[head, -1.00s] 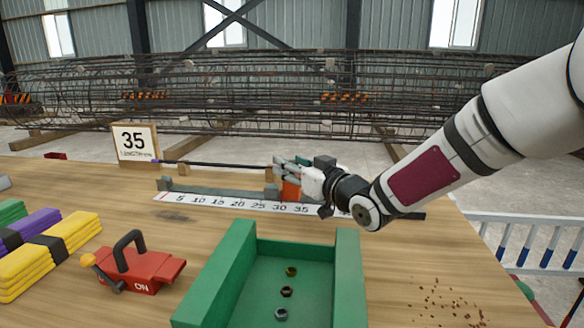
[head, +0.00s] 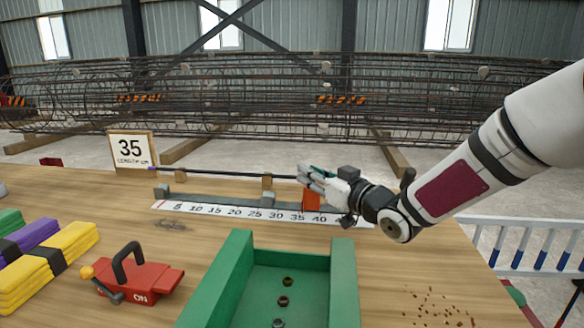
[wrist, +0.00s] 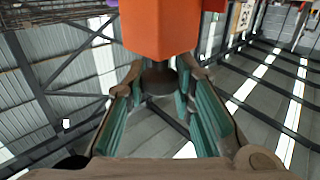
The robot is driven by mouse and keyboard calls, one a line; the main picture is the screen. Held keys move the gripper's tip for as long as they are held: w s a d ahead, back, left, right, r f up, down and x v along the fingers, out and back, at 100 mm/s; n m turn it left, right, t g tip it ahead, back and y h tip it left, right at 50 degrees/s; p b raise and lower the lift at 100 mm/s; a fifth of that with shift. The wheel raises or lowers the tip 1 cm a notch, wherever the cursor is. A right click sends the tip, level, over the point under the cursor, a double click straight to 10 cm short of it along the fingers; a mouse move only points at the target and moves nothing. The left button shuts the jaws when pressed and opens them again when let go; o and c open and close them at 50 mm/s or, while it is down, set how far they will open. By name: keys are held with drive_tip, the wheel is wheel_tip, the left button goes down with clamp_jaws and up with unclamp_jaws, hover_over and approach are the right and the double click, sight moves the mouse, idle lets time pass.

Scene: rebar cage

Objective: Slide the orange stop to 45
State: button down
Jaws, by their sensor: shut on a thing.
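The orange stop (head: 311,200) sits on the grey rail (head: 225,198) behind the white number scale (head: 255,215). In the head view it stands roughly between the 35 and 40 marks. My gripper (head: 308,176) is at the top of the stop and shut on it, partly hiding it. In the wrist view the orange stop (wrist: 160,30) fills the top centre, by the teal-padded fingers (wrist: 165,105). My gripper and arm hide the scale beyond about 40, so the 45 mark is not readable.
A dark bar (head: 220,172) runs behind the rail. A sign (head: 132,150) reads 35. In front are a green tray (head: 345,285) with nuts, a red ON device (head: 140,280) and yellow and purple bundles (head: 70,238).

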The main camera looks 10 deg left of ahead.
drive_tip(key=d+p, duration=0.1)
drive_tip(key=d, duration=0.3)
drive_tip(key=shift+d, duration=0.15)
drive_tip(key=c, duration=1.4)
unclamp_jaws()
drive_tip(key=shift+o, duration=0.2)
drive_tip(key=shift+s+d, duration=0.1)
drive_tip(key=shift+s, duration=0.05)
drive_tip(key=v, duration=1.1)
drive_tip(key=shift+s+d, duration=0.25)
